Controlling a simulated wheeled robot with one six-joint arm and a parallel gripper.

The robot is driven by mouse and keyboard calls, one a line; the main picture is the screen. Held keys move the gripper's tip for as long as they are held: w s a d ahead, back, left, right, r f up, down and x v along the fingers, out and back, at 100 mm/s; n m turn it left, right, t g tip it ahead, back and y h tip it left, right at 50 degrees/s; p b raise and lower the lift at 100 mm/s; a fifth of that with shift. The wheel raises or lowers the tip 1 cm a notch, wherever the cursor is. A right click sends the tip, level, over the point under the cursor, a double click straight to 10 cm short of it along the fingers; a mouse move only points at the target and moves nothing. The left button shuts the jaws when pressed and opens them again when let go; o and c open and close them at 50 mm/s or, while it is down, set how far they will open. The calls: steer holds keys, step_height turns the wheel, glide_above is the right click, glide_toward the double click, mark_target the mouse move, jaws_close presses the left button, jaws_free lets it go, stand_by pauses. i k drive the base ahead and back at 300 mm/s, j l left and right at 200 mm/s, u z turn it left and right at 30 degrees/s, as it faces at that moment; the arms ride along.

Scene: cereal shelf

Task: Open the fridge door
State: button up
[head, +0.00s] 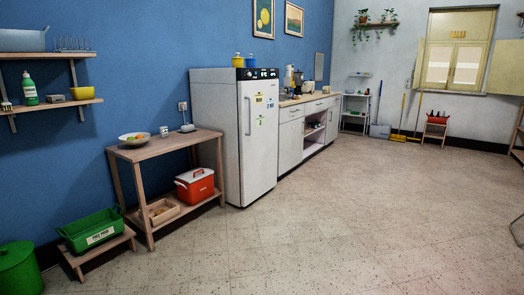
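A white fridge (218,130) stands against the blue wall, left of the kitchen counter. Its door (259,150) faces right and looks shut. A vertical handle (249,116) runs along the upper left side of the door. Several small notes or magnets are stuck on the door. My gripper is not in this view.
A wooden table (165,147) with a bowl on top and a red cooler (195,186) below stands left of the fridge. A counter (291,103) adjoins its right side. A green crate (91,230) sits low at the left. The tiled floor (340,215) before the door is clear.

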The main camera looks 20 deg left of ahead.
mark_target(258, 99)
steer(key=i+j, duration=0.75)
